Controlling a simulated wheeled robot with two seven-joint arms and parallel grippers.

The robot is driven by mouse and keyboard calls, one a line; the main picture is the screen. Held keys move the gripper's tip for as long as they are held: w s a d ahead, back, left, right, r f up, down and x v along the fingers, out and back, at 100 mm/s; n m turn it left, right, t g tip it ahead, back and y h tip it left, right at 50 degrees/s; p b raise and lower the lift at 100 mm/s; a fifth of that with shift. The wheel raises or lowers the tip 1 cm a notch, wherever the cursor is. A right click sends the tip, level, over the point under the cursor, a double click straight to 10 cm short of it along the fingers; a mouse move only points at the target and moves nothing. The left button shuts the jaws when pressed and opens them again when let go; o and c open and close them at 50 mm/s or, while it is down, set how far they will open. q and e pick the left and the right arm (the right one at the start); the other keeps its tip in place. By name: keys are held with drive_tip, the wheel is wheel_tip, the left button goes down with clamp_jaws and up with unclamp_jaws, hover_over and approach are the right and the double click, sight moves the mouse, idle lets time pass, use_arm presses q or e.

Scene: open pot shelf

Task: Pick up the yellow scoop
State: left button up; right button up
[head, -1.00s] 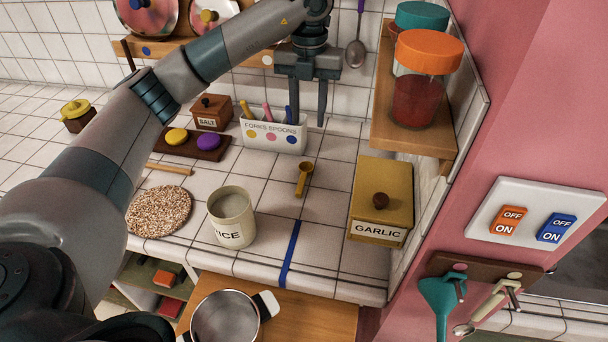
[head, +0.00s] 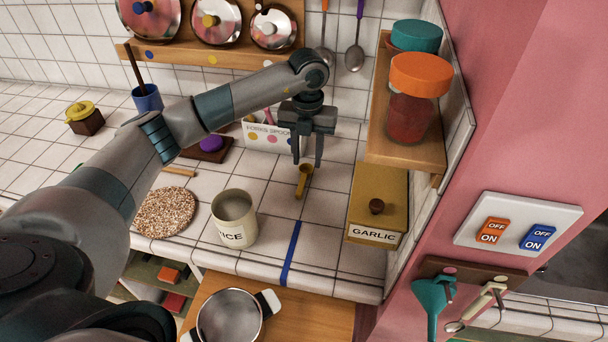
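I cannot tell exactly how high the fingertips are above the counter. My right gripper is not in view.
The rice canister (head: 234,218) stands left of the scoop, the garlic box (head: 376,205) right. Behind is the forks and spoons holder (head: 262,137), partly hidden by my arm. A wooden shelf (head: 400,151) with jars overhangs on the right. A blue strip (head: 291,250) lies in front.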

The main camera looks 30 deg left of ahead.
sight(303, 178)
use_arm(q)
drive_tip(key=shift+s, duration=0.1)
drive_tip(key=shift+s+f+p, duration=0.1)
drive_tip(key=shift+f+p, duration=0.1)
drive_tip(key=shift+p, duration=0.1)
drive_tip(key=f+p, duration=0.1)
drive_tip(key=s+f+p, duration=0.1)
drive_tip(key=f, duration=0.1)
drive_tip(key=shift+s+a+f, duration=0.2)
drive_tip(key=shift+f, duration=0.05)
drive_tip(key=shift+w+f, duration=0.1)
drive_tip(key=shift+f, duration=0.55)
clamp_jaws()
